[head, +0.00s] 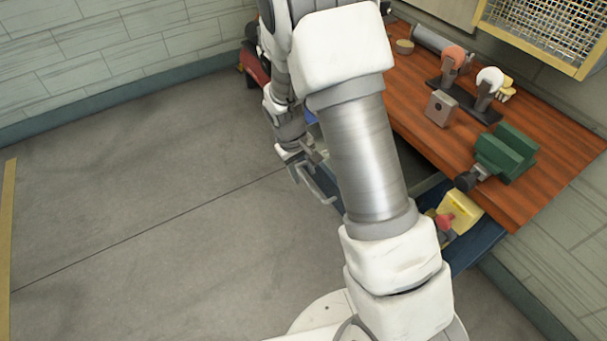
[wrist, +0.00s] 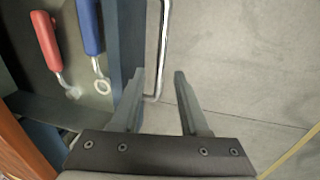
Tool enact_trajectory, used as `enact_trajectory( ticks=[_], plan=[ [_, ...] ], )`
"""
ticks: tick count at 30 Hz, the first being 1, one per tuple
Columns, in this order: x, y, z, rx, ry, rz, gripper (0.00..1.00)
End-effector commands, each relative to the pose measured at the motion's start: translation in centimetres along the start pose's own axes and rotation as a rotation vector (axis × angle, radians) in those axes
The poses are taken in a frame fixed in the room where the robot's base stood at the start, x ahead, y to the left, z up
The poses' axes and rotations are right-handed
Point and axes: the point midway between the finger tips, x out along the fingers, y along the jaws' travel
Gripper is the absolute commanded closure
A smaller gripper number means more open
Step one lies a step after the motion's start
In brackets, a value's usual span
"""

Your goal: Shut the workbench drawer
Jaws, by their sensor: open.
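The workbench drawer is open. In the wrist view its dark blue front (wrist: 126,40) stands left of my fingers, with the drawer's grey inside further left. Its metal bar handle (wrist: 163,45) lies between the lines of my two fingers, near the tips; I cannot tell whether they touch it. My gripper (wrist: 158,75) is open and empty. In the head view my gripper (head: 297,158) is beside the handle (head: 318,188), left of the workbench (head: 415,105). My arm hides most of the drawer there.
Inside the drawer lie a red-handled tool (wrist: 46,40) and a blue-handled tool (wrist: 90,27). A green vise (head: 507,152) and several items stand on the wooden top. A yellow item (head: 462,210) sits below it. The grey floor (head: 150,200) at left is clear.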

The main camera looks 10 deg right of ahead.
Motion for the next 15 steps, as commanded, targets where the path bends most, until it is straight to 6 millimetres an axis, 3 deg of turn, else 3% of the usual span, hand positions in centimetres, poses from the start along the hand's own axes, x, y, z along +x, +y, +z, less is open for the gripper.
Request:
enact_trajectory(
  ticks=[4, 13, 15],
  plan=[
    [1.04, 0.01, 0.02, 0.000, -0.001, 0.000, 0.55],
    [1.17, 0.00, -0.02, 0.000, 0.001, 0.000, 0.55],
    [1.16, 0.00, -0.02, 0.000, 0.001, 0.000, 0.68]
  ],
)
